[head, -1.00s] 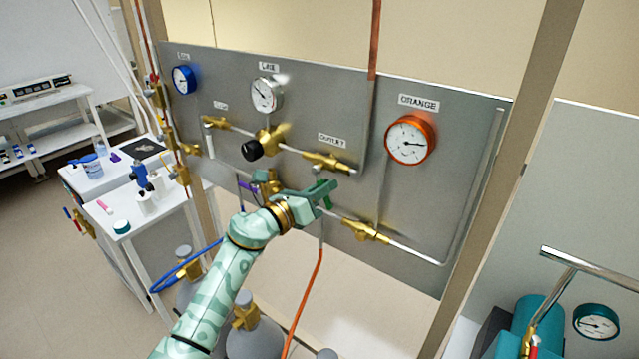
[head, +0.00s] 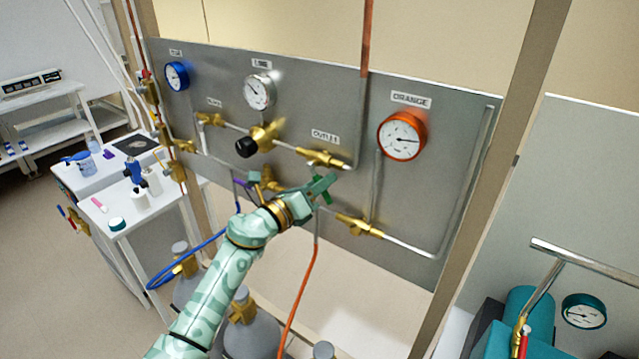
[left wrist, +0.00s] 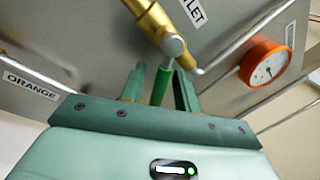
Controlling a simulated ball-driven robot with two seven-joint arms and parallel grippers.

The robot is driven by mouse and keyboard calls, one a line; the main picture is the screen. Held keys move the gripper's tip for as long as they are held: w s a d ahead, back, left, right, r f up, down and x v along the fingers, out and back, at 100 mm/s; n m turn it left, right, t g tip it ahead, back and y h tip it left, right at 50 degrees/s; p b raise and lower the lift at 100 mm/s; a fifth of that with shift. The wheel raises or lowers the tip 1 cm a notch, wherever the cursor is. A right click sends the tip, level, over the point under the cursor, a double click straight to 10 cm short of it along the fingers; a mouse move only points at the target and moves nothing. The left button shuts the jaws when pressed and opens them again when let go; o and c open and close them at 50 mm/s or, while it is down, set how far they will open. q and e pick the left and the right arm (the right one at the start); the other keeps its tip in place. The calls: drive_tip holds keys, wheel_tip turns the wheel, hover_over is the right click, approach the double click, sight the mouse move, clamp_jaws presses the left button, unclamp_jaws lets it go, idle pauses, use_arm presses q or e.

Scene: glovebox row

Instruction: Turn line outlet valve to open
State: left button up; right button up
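The line outlet valve (head: 322,158) is a brass body on a thin pipe, below the OUTLET label on the grey panel. In the left wrist view its brass body (left wrist: 158,28) and round grey hub (left wrist: 173,45) show at the top. Its green lever (left wrist: 160,87) points from the hub toward my gripper, across the pipe's line. My left gripper (head: 322,188) is in front of the panel just below the valve. In the left wrist view its fingers (left wrist: 160,88) stand apart on both sides of the lever, with small gaps visible. My right gripper is out of view.
The panel (head: 440,180) also carries blue, white and orange gauges (head: 402,136), a black-knobbed regulator (head: 247,147) and a lower brass valve (head: 358,227). An orange hose (head: 300,300) hangs below my gripper. Grey cylinders (head: 250,335) stand under the panel.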

use_arm(q)
drive_tip(key=v, duration=1.6)
drive_tip(key=shift+f, duration=0.2)
drive_tip(key=shift+s+a, duration=0.1)
drive_tip(key=shift+a, duration=0.05)
